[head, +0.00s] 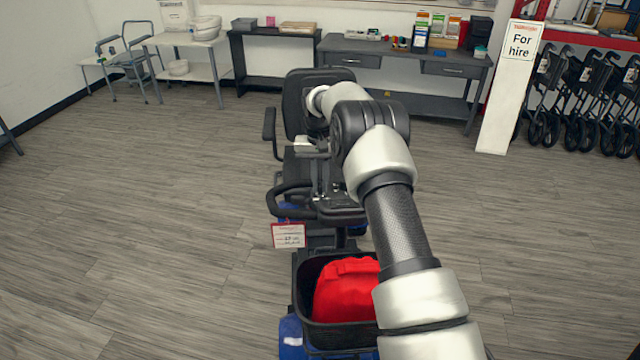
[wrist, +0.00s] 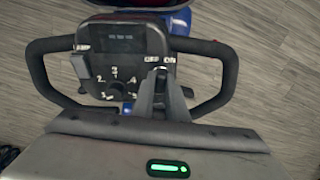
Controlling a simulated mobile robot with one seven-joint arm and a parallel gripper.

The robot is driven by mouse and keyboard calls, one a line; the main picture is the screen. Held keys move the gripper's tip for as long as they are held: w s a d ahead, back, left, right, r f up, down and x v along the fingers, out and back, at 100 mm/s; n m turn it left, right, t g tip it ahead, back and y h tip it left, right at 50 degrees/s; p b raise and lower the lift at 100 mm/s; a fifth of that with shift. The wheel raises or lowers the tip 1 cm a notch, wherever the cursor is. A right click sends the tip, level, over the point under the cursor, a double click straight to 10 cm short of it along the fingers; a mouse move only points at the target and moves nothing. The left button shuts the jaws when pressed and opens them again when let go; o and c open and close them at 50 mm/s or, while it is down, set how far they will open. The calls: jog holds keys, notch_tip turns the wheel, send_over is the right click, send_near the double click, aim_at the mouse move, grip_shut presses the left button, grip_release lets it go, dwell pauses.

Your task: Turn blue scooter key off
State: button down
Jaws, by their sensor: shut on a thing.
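The blue scooter (head: 291,335) stands in front of me, with a black seat, looped handlebar and blue bodywork. In the wrist view its dark control panel (wrist: 118,70) shows a small display at the top and a numbered dial (wrist: 115,91) below. Two small white labels (wrist: 160,59) mark the key switch at the panel's right. My gripper (wrist: 161,76) reaches over the handlebar to this switch, its fingers close together and shut on the key. The fingers hide most of the key, so I cannot tell its angle.
The black handlebar (wrist: 222,78) loops around the panel, close to my fingers. A front basket (head: 305,318) holds a red bag (head: 345,290), and a price tag (head: 288,235) hangs at the left. Open floor lies to the left. Folded walkers (head: 590,95) stand at the right.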

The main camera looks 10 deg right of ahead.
jog(key=n, duration=0.3)
jog(key=shift+d+n+y, duration=0.1)
jog(key=shift+n+y, duration=0.2)
jog(key=shift+r+n, duration=0.1)
jog(key=shift+n, duration=1.7)
jog(key=shift+y, duration=0.3)
jog(key=c, duration=1.8)
grip_release()
jog(key=shift+o, duration=0.2)
notch_tip(320, 180, up, 17)
jog(key=d+p, duration=0.1)
jog(key=p, duration=0.1)
jog(key=shift+w+r, duration=0.15)
jog(key=shift+w, duration=0.15)
jog(key=shift+d, duration=0.1)
